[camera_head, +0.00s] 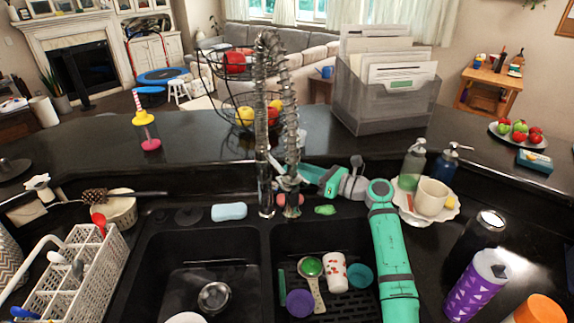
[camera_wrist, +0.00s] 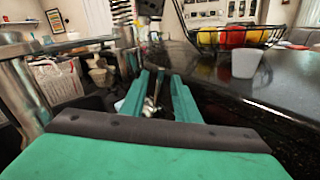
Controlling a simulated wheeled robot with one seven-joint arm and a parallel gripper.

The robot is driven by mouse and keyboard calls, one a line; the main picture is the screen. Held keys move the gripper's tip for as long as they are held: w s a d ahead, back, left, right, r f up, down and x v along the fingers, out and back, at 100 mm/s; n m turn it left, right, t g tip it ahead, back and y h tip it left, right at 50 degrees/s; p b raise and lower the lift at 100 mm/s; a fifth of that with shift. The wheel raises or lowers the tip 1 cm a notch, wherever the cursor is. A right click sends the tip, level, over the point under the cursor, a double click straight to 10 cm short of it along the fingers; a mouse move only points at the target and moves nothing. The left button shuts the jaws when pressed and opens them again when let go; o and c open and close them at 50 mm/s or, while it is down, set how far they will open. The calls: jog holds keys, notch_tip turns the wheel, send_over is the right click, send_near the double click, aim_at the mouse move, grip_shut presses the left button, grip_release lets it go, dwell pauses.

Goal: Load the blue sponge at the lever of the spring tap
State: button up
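The light blue sponge (camera_head: 229,211) lies flat on the black rim behind the left basin, left of the spring tap. The metal spring tap (camera_head: 264,165) stands upright behind the sink divider. Its lever is hard to make out. My gripper (camera_head: 304,171) is just right of the tap's lower part, pointing left, with the sponge beyond the tap. In the wrist view my two teal fingers (camera_wrist: 162,76) stand apart, with no sponge between them. A small pale, shiny thing shows in the gap, unclear. A metal column (camera_wrist: 18,85) rises close on the left.
A green item (camera_head: 325,209) lies on the rim below my gripper. The right basin holds a patterned cup (camera_head: 335,272) and several small items. A white caddy (camera_head: 75,275) stands left. Soap bottles (camera_head: 412,164) and a mug (camera_head: 432,197) stand right. A fruit basket (camera_head: 243,110) is behind the tap.

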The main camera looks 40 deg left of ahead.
jog(key=shift+s+a, duration=0.15)
jog(key=shift+a, duration=1.45)
